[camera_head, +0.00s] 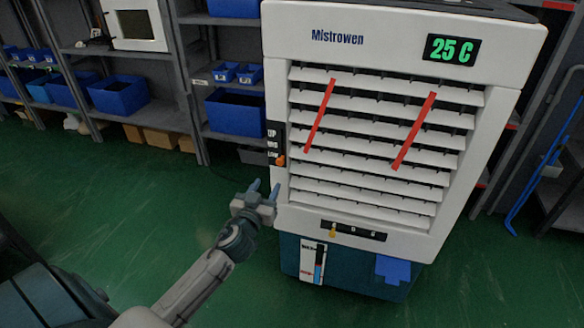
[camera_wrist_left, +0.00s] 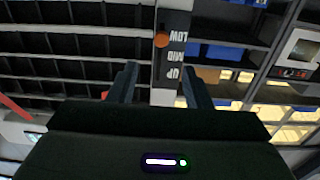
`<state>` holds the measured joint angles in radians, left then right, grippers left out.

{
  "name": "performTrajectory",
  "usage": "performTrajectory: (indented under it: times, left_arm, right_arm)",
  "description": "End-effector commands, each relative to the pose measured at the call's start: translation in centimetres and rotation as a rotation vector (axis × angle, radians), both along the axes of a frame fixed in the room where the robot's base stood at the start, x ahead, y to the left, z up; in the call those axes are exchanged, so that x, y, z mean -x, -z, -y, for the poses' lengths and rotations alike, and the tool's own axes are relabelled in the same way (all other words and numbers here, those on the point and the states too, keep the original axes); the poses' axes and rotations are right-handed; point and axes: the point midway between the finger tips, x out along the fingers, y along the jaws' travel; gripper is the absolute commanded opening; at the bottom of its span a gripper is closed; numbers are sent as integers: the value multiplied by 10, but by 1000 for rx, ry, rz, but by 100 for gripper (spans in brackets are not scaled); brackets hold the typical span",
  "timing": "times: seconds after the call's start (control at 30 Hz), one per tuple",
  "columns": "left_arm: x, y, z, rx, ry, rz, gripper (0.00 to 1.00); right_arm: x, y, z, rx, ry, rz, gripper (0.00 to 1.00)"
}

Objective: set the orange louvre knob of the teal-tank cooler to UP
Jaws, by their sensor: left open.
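The white cooler (camera_head: 400,25) stands on a teal tank (camera_head: 345,278). Its orange louvre knob (camera_head: 281,160) sits on the left edge of the front, at the LOW end of a dark label strip (camera_head: 273,140) reading UP, MID, LOW from top to bottom. In the left wrist view the strip appears upside down, with the orange knob (camera_wrist_left: 161,40) beside LOW. My left gripper (camera_head: 264,188) is open and empty, a little below the knob in the head view. Its two fingers (camera_wrist_left: 160,85) straddle the line of the strip in the wrist view, apart from the knob.
Red ribbons (camera_head: 412,132) hang over the louvres. A yellow knob (camera_head: 332,233) sits on a dark panel low on the front. Shelves with blue bins (camera_head: 237,113) stand behind on the left. Green floor (camera_head: 130,200) is clear left of the cooler.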

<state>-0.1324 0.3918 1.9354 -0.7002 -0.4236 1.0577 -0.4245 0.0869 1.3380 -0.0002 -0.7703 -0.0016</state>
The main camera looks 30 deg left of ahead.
Motion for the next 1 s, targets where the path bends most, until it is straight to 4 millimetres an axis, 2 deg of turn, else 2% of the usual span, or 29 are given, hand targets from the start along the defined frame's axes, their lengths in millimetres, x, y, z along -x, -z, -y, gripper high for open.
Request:
performTrajectory:
  times: [0.17, 0.4, 0.6, 0.8, 1.0]
  left_arm:
    - [-19, -3, -5, 2, -2, 1, 45]
    - [-62, -4, -15, 1, -3, 0, 45]
    - [-91, -1, -22, 1, -2, -1, 45]
    - [-102, 0, -25, 1, -1, -2, 45]
    - [-103, 1, -25, 0, -1, -2, 45]
  right_arm:
    - [11, 10, 1, -1, 3, -9, 36]
    - [37, 34, 5, 0, 6, -17, 36]
    - [54, 46, 7, -1, 8, -18, 36]
    - [61, 51, 8, 0, 10, -20, 36]
    - [61, 52, 8, 0, 8, -19, 36]
